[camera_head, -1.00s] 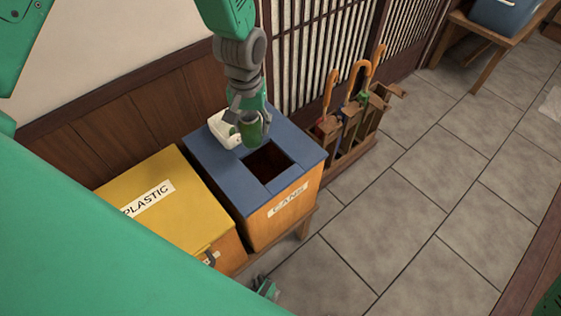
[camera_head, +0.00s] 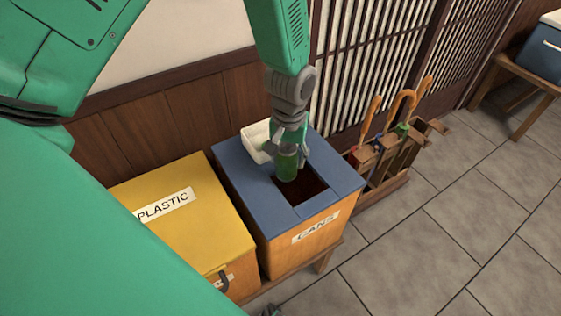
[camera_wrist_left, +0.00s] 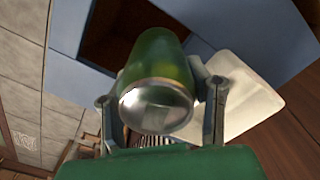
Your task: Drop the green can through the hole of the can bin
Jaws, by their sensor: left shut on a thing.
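The green can (camera_head: 287,165) is held in my left gripper (camera_head: 289,147), which is shut on it. The can hangs over the back part of the square hole (camera_head: 304,190) in the blue lid of the can bin (camera_head: 237,176). The bin has an orange front with a CANS label. In the left wrist view the can (camera_wrist_left: 158,75) sits between the two fingers of the gripper (camera_wrist_left: 160,110), its silver end toward the camera, with the dark hole (camera_wrist_left: 120,30) beyond it.
A white tray (camera_head: 256,140) lies on the back of the blue lid, close behind my gripper. The yellow PLASTIC bin (camera_head: 205,225) stands to the left. A wooden umbrella stand (camera_head: 395,165) is to the right. Tiled floor (camera_head: 430,250) is clear at the right front.

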